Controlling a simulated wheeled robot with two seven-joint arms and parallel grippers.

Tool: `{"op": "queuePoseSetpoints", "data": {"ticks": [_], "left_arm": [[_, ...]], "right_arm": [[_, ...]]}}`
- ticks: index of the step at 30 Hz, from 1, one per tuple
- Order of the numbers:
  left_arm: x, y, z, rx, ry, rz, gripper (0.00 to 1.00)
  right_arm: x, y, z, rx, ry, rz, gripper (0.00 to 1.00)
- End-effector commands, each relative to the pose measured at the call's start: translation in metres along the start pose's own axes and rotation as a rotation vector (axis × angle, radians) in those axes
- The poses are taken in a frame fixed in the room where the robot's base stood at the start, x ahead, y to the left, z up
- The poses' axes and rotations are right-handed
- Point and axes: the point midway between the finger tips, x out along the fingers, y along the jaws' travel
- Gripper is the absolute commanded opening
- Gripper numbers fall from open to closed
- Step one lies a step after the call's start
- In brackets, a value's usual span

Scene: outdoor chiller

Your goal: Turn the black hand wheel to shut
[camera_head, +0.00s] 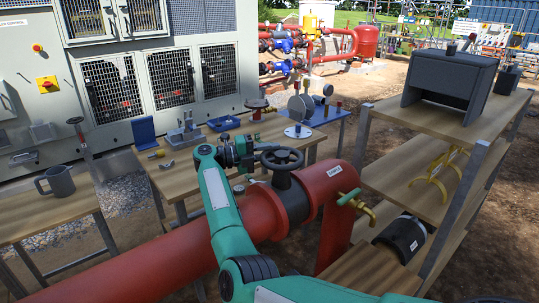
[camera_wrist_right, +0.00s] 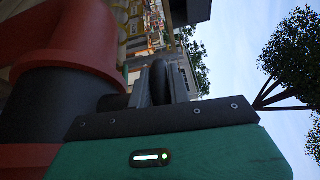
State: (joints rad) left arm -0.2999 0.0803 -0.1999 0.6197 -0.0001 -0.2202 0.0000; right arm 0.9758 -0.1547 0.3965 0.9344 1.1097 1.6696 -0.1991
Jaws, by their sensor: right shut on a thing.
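The black hand wheel (camera_head: 283,158) sits on top of a black valve body (camera_head: 291,196) on the thick red pipe (camera_head: 330,180). My right gripper (camera_head: 260,151) reaches the wheel from its left side and is shut on the rim. In the right wrist view the wheel (camera_wrist_right: 157,82) appears nearly edge-on, close against the dark finger mount, with the black valve body (camera_wrist_right: 65,95) to its left. My left gripper is not in view.
A small green-handled tap (camera_head: 352,198) sticks out of the pipe right of the wheel. A wooden bench with parts stands behind my right gripper. A wooden shelf (camera_head: 395,130) stands at the right, and a grey mug (camera_head: 56,181) sits on the left table.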

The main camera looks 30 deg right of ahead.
Motion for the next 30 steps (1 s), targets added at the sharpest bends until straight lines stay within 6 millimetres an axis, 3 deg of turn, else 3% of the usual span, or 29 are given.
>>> {"op": "queuePoseSetpoints", "data": {"ticks": [4,5,7,16,20,30], "left_arm": [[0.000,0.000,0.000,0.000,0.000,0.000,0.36],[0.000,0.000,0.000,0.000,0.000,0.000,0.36],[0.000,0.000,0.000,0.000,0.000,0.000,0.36],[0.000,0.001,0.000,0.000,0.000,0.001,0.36],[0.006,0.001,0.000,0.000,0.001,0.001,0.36],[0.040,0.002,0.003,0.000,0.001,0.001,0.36]], "right_arm": [[0.002,0.000,0.000,0.000,0.003,-0.001,0.00],[0.002,0.000,0.000,0.000,0.003,-0.001,0.25],[0.002,0.000,0.000,0.000,0.002,-0.001,0.38],[0.000,0.000,0.000,0.000,0.000,-0.001,0.40],[-0.011,0.003,0.000,0.000,-0.001,0.000,0.40],[-0.087,0.005,0.001,0.000,-0.004,0.001,0.40]]}}
